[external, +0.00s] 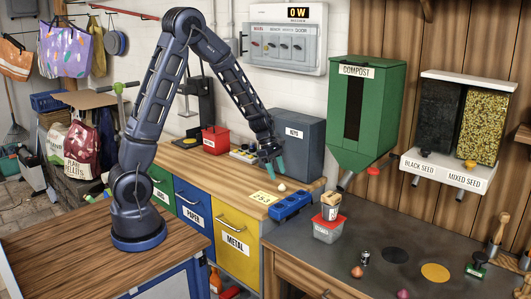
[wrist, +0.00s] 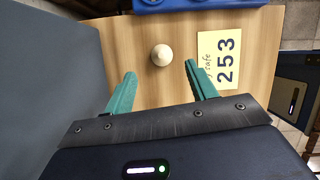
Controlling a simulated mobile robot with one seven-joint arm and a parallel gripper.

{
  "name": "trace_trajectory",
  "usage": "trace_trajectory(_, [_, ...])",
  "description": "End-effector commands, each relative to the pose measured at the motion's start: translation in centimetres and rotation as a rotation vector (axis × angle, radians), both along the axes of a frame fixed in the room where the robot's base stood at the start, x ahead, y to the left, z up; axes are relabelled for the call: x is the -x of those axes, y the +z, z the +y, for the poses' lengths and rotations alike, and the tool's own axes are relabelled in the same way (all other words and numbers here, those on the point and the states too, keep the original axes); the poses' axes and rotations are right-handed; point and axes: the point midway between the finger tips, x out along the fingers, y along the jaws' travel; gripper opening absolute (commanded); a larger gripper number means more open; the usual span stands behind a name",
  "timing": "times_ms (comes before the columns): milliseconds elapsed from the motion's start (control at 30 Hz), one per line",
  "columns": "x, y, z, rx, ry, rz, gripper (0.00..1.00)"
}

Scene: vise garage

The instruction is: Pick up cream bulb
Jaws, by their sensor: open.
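The cream bulb (external: 281,187) is a small pale round thing on the wooden counter, in front of the dark grey KEYS box. In the wrist view the bulb (wrist: 161,55) sits upright on the wood, with a pointed tip. In the wrist view my gripper (wrist: 162,80) is open and empty. The bulb lies beyond the fingertips, roughly in line with the gap between them, and is apart from both.
A yellow note reading 253 (wrist: 219,58) lies right of the bulb in the wrist view. A blue tray (external: 291,206) stands near the counter edge. The grey KEYS box (external: 297,141) stands close behind my gripper. A red box (external: 216,139) is farther left.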

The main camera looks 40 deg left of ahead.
Motion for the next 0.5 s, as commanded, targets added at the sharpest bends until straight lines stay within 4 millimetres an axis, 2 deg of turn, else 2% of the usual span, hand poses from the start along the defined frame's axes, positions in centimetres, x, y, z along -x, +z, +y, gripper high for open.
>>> trace_trajectory(500, [0.0,-5.0,-2.0,0.0,0.0,0.0,0.57])
